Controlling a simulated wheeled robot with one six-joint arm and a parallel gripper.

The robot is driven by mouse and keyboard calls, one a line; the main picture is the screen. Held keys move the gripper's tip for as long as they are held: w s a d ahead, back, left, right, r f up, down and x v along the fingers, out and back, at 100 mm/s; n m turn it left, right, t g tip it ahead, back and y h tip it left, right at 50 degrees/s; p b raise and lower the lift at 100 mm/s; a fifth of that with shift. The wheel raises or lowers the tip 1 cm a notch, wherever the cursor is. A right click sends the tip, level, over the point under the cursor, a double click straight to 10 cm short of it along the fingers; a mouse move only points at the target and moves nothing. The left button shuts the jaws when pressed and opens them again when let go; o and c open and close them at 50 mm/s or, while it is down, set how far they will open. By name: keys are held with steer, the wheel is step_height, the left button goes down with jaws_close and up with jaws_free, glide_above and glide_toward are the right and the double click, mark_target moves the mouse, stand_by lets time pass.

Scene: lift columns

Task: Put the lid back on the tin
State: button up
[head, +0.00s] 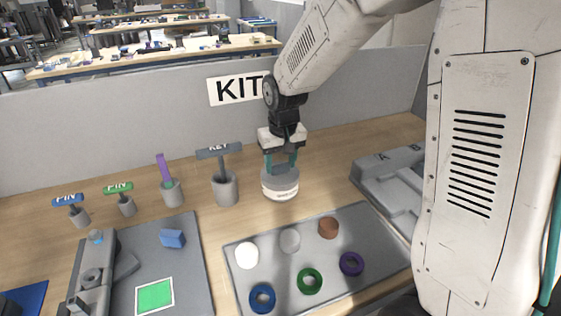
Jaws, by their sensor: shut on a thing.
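The tin (280,191) is a short round can with a white band and dark lettering, upright on the wooden table below the KIT sign. A grey lid (280,176) shows at its top. My gripper (281,167) points straight down over the tin, its teal fingers shut on the lid. From this angle I cannot tell whether the lid is fully seated or slightly above the rim. The fingers partly hide the lid's far side.
A grey tray (232,278) with coloured rings and discs lies in front of the tin. A KEY holder (226,188) stands close on the left, with PIN holders (126,205) farther left. A grey fixture (385,180) is at right, and a partition (120,115) stands behind.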

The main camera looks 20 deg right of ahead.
steer(key=o, duration=1.5)
steer(key=shift+r, duration=3.5)
jaws_close()
